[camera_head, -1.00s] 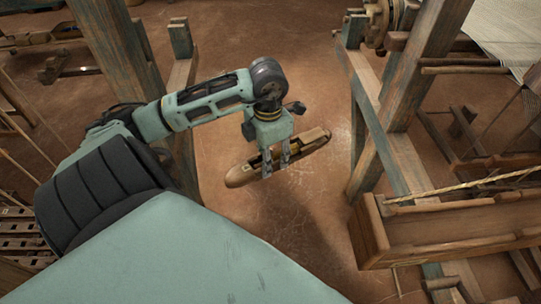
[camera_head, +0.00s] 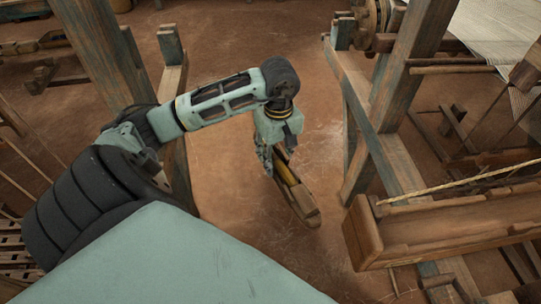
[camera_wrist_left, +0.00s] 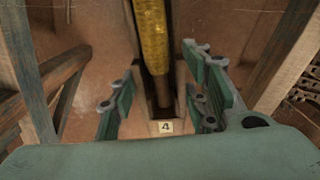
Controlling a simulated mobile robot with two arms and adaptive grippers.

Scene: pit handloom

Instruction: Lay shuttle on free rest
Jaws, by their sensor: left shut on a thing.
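My left gripper (camera_head: 270,163) is shut on the shuttle (camera_head: 303,205), a long wooden boat shape with a yellow bobbin in its hollow. It holds the shuttle in the air above the brown floor, with one end pointing toward the lower right. In the left wrist view, the shuttle (camera_wrist_left: 154,45) runs between the green fingers of the gripper (camera_wrist_left: 165,100), its yellow-wound bobbin on show. A small tag (camera_wrist_left: 165,127) reading 4 is at its near end. I cannot tell which part is the free rest. My right gripper is out of view.
A wooden loom frame with blue-worn posts (camera_head: 375,130) stands to the right of the shuttle. A long wooden trough (camera_head: 440,240) with a rope (camera_head: 460,186) above it lies at the right. Another post (camera_head: 105,50) stands behind my left arm. Open floor (camera_head: 235,200) lies between.

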